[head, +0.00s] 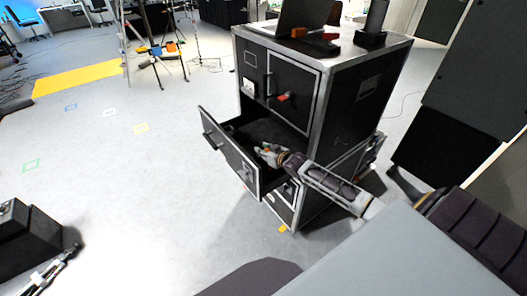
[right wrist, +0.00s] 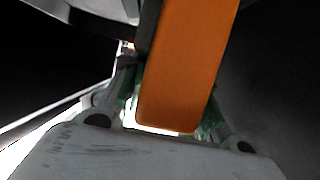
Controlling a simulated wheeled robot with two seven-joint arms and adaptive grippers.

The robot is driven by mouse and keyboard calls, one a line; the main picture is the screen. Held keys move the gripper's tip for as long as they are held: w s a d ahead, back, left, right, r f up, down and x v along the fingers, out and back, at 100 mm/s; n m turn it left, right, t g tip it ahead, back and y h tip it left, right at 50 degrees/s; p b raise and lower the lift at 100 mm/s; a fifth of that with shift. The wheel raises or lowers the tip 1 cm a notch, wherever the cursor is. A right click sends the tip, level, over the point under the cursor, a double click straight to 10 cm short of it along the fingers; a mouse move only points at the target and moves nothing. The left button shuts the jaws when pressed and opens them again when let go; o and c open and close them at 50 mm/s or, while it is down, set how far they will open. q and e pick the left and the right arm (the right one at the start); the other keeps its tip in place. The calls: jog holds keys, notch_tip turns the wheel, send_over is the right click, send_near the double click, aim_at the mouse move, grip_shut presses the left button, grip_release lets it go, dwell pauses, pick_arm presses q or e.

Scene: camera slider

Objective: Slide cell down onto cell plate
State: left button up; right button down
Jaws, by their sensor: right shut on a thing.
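My right gripper (head: 267,153) reaches into the open drawer (head: 228,160) of a black flight case. In the right wrist view, an orange block (right wrist: 188,62) with a dark left side lies between its green-padded fingers (right wrist: 208,118), which are shut on it. The block may be the cell; its far end runs out of the picture. In the head view the hand hides it or it is too small to make out. I cannot pick out the cell plate in either view.
On top of the case (head: 345,95) stand a laptop (head: 300,17), a red-orange object (head: 316,34) and a black upright device (head: 373,25). A tripod (head: 160,55) stands behind. A black box (head: 25,235) is at lower left. The floor left of the drawer is clear.

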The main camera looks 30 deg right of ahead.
jog(key=shift+f+b, duration=0.65)
jog(key=shift+f, duration=0.7)
dwell(0.6)
jog(key=shift+s+f+p, duration=0.15)
jog(key=shift+p, duration=0.15)
